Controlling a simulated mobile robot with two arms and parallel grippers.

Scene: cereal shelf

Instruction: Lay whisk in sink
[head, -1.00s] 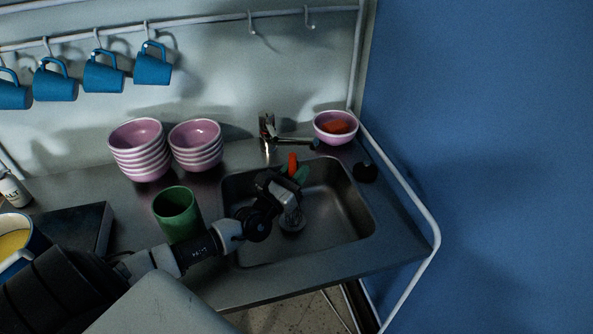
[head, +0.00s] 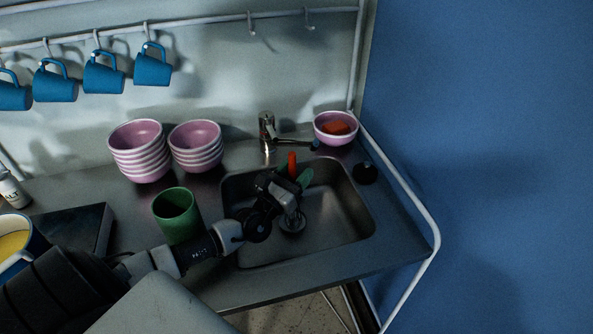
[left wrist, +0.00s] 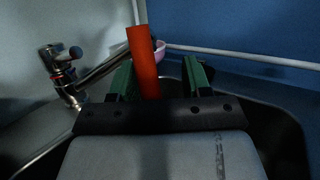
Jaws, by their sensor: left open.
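The whisk has an orange-red handle (head: 292,162) that rises upright from the sink area, and its wire end (head: 293,221) shows low in the sink, partly hidden by my gripper. My left gripper (head: 294,176) is over the sink (head: 340,225), with its green fingers open on either side of the handle. In the left wrist view the handle (left wrist: 143,62) stands between the fingers of my left gripper (left wrist: 159,80), closer to the left finger and clear of the right one. My right gripper is not in view.
A faucet (head: 267,132) stands behind the sink, with a pink bowl (head: 335,140) to its right. Stacked pink bowls (head: 140,160) and a green cup (head: 177,222) stand left of the sink. Blue mugs (head: 104,75) hang above. A white rail (head: 415,215) borders the counter's right side.

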